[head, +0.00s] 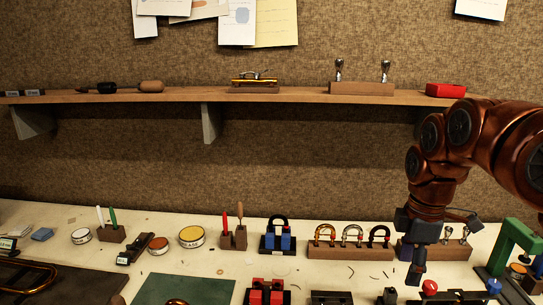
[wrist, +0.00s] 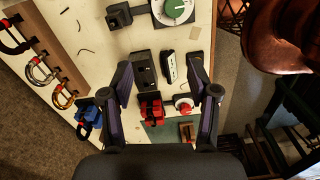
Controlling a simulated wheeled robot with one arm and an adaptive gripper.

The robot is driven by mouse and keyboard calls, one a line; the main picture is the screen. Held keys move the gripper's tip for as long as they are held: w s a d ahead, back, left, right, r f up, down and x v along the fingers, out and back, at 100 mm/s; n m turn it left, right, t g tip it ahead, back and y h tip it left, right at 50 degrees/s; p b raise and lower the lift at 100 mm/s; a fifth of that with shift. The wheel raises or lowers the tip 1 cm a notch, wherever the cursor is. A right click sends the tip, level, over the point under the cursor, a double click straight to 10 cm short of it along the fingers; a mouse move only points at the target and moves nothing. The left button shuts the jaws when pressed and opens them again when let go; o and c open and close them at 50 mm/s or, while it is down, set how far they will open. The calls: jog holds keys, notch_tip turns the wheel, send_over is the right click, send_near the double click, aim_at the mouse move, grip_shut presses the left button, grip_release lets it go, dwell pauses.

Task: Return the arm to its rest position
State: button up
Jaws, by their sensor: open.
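My gripper (head: 414,270) hangs at the end of my copper arm at the right of the head view, pointing down over the bench. In the wrist view my gripper (wrist: 160,68) shows two dark fingers spread apart, with nothing held between them. The fingers are above the bench top, over a black block (wrist: 143,70) and a small white-topped item (wrist: 167,66). Its exact height above the bench is hard to tell.
The pale workbench (head: 60,212) carries a wooden block with U-shaped shackles (head: 350,252), a red clamp (head: 267,293), and a green frame (head: 512,240) close right of my gripper. A wooden shelf (head: 180,96) runs along the wall behind, with free space beneath.

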jog(key=s+a+f+m, duration=0.3)
jog(key=s+f+m, duration=0.1)
jog(key=s, duration=0.4)
jog(key=s+a+f+m+g, duration=0.1)
jog(key=s+a+f+m, duration=0.2)
jog(key=s+m, duration=0.3)
jog(key=s+a+f+m, duration=0.3)
jog(key=s+f+m, duration=0.1)
jog(key=s, duration=0.6)
jog(key=shift+s+a+f+m+g, duration=0.35)
jog(key=shift+s+f+m+g, duration=0.05)
jog(key=shift+m, duration=0.3)
